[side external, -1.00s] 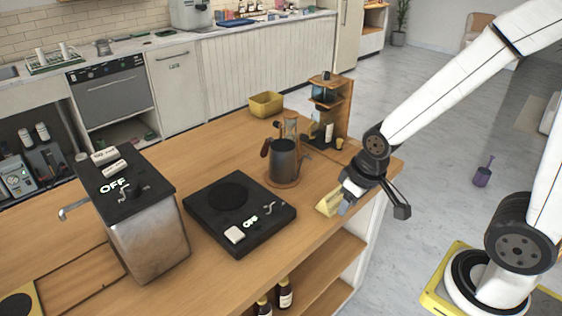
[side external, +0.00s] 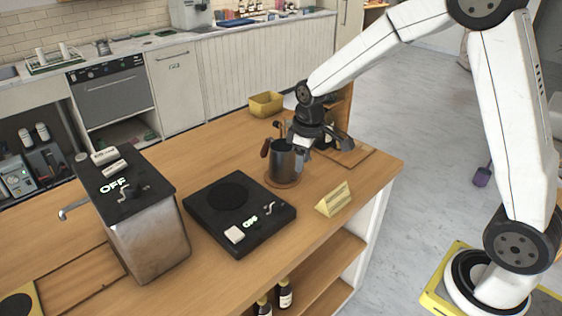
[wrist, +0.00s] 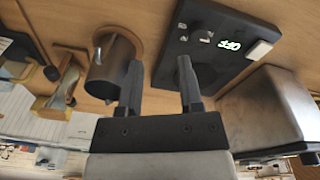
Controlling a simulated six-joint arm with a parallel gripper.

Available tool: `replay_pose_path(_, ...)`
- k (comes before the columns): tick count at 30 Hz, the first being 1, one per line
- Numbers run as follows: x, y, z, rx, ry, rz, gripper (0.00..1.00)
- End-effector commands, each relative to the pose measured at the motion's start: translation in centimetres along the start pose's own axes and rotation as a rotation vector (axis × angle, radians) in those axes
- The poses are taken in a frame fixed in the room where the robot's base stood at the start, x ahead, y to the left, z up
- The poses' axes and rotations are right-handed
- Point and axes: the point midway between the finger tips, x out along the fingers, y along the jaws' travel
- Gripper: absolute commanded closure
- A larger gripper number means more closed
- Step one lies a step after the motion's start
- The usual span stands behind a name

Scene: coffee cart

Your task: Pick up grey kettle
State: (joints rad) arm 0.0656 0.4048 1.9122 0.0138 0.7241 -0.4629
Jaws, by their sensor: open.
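The grey kettle (side external: 281,165) stands upright on a round wooden coaster (side external: 288,184) on the cart top, with its brown handle on the left. In the wrist view the kettle (wrist: 110,70) is left of my jaws, and the left finger covers part of its edge. My gripper (side external: 312,145) is open just above and to the right of the kettle in the side view. In the wrist view both fingers of my gripper (wrist: 160,72) are apart with nothing held between them. I cannot tell whether a finger touches the kettle.
A black hotplate (side external: 240,208) reading OFF lies left and in front of the kettle. A steel box machine (side external: 150,235) stands farther left. A wooden stand (side external: 343,112) is behind my gripper. A yellow wedge block (side external: 333,200) and a yellow bin (side external: 266,103) are nearby.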

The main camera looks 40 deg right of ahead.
Motion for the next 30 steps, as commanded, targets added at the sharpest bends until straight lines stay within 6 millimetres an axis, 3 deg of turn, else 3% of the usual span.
replay_pose_path(6,0.7,2.9,-3.7,-0.129,-0.037,-0.025,0.54)
replay_pose_path(15,1.7,6.5,-7.5,-0.303,-0.077,-0.067,0.54)
replay_pose_path(21,2.2,7.9,-8.6,-0.376,-0.091,-0.088,0.54)
replay_pose_path(30,2.4,8.2,-8.9,-0.397,-0.095,-0.094,0.54)
